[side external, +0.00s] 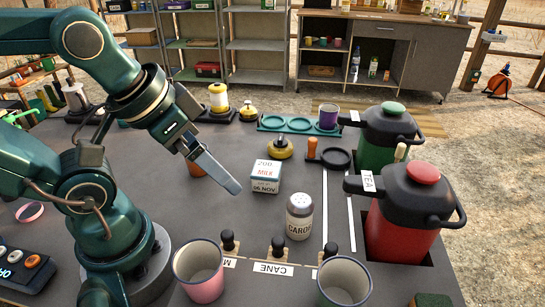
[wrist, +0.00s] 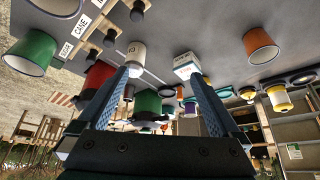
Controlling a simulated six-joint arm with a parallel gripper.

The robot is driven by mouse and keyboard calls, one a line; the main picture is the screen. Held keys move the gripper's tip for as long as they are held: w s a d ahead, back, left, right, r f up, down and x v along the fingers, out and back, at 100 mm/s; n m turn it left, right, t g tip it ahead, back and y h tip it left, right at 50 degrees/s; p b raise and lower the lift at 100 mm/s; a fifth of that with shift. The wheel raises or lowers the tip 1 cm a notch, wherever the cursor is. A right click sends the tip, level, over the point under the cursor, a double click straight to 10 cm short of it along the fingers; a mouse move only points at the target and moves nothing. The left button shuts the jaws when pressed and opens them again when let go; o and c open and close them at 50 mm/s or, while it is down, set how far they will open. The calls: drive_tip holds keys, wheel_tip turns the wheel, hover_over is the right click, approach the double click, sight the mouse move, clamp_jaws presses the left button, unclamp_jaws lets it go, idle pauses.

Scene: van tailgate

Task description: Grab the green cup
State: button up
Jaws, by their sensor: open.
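The green cup (side external: 342,290) stands upright at the near edge of the counter in the side view, its lower part cut off by the frame. In the wrist view, which is upside down, the green cup (wrist: 30,52) is at the far left. My gripper (side external: 234,187) is open and empty above the counter, left of the milk box and well behind the green cup. In the wrist view my gripper (wrist: 161,70) shows two spread fingers, with nothing between them.
A pink cup (side external: 200,273) stands left of the green cup. Black-knobbed blocks (side external: 278,248), a shaker (side external: 300,216) and a milk box (side external: 266,177) are nearby. Red (side external: 400,225) and green (side external: 377,150) flasks stand at right. An orange cup (wrist: 260,46) shows in the wrist view.

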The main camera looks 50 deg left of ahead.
wheel_tip(320, 180, up, 5)
drive_tip(key=n+g+h, duration=0.8)
drive_tip(key=n+h, duration=0.6)
drive_tip(key=n, duration=0.1)
hover_over(344, 283)
drive_tip(key=a, duration=0.4)
drive_tip(key=shift+y, duration=0.3)
drive_tip(key=f, duration=0.5)
drive_tip(key=s+f, duration=0.1)
drive_tip(key=f, duration=0.1)
drive_tip(key=shift+s+d+f, duration=0.1)
drive_tip(key=shift+d+f, duration=0.05)
drive_tip(key=shift+f, duration=0.2)
drive_tip(key=shift+d+f, duration=0.25)
drive_tip(key=shift+f, duration=0.05)
drive_tip(key=shift+x, duration=2.25)
